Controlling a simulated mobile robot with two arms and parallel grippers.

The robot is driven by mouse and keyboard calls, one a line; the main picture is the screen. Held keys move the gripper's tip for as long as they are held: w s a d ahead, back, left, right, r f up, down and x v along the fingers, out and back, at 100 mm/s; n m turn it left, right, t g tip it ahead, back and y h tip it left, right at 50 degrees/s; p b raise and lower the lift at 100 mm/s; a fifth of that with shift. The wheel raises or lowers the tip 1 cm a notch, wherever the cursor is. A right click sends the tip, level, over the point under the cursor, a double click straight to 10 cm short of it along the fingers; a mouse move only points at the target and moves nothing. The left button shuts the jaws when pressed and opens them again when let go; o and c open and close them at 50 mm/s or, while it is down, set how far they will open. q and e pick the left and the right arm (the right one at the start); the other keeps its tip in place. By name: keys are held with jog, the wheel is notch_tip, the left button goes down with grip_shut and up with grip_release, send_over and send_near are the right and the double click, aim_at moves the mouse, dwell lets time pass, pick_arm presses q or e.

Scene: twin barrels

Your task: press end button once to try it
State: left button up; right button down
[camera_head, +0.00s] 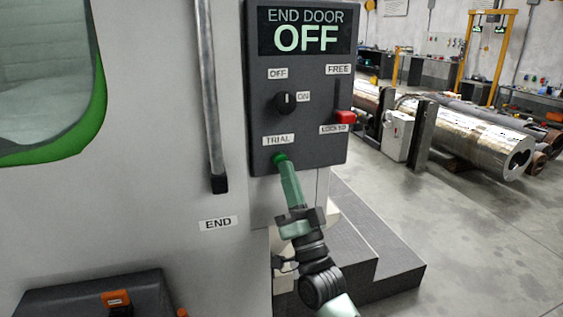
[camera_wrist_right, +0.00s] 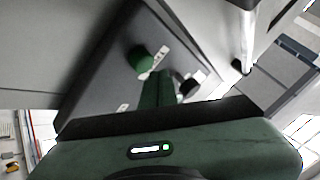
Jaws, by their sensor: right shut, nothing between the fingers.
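The dark control panel (camera_head: 262,95) has a screen (camera_head: 304,32) reading END DOOR OFF. A green round button (camera_head: 279,158) sits under its TRIAL label; it also shows in the right wrist view (camera_wrist_right: 140,58). My right gripper (camera_head: 283,168) is shut and empty, its green fingers pointing up at the button. In the head view its tips overlap the button's lower edge. In the right wrist view the fingers (camera_wrist_right: 158,88) end close beside the button. I cannot tell whether they touch it. My left gripper is not in view.
A black knob (camera_head: 286,103) between OFF and ON labels and a red slider (camera_head: 344,117) near LOCKED are on the same panel. A vertical door handle (camera_head: 209,95) stands left of it. Grey steps (camera_head: 370,245) lie below right. Open floor is at right.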

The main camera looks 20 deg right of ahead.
jog(key=shift+w, duration=0.2)
jog(key=shift+w, duration=0.25)
jog(key=shift+w+b, duration=0.4)
jog(key=shift+w, duration=0.15)
dwell(0.7)
jog(key=shift+s, duration=0.15)
jog(key=shift+s+p, duration=0.5)
jog(key=shift+s, duration=0.35)
jog(key=s+p, duration=0.2)
jog(key=s, duration=0.3)
jog(key=shift+d, duration=0.1)
